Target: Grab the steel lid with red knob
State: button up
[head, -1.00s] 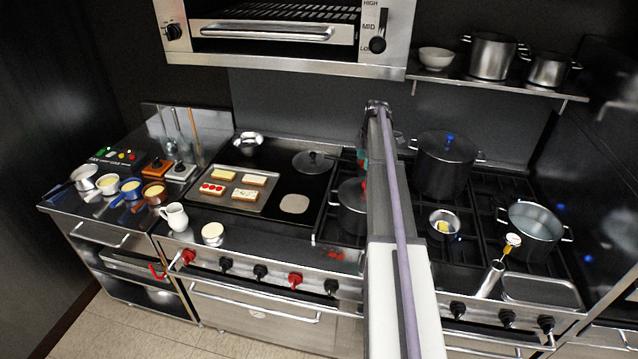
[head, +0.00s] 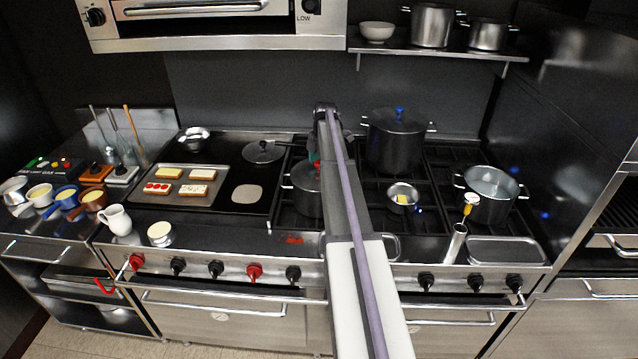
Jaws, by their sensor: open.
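A dark steel pot (head: 303,197) stands on the range, left of my arm and partly hidden by it. A pale lid edge shows at its top, with a small red spot (head: 316,164) beside my arm that looks like the red knob. Most of the lid is hidden behind my arm. My arm reaches forward over the range, and its far end is above and behind this pot. The gripper's fingers are hidden behind the arm, so I cannot see whether they touch the lid.
A tall lidded pot with a blue knob (head: 395,145) stands right of my arm. A glass lid (head: 263,152) and a toast tray (head: 183,190) lie left. A shelf (head: 440,52) overhangs the back.

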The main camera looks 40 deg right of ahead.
jog(key=shift+a+f, duration=0.1)
jog(key=shift+f, duration=0.65)
jog(key=shift+r, duration=0.25)
jog(key=c, duration=1.2)
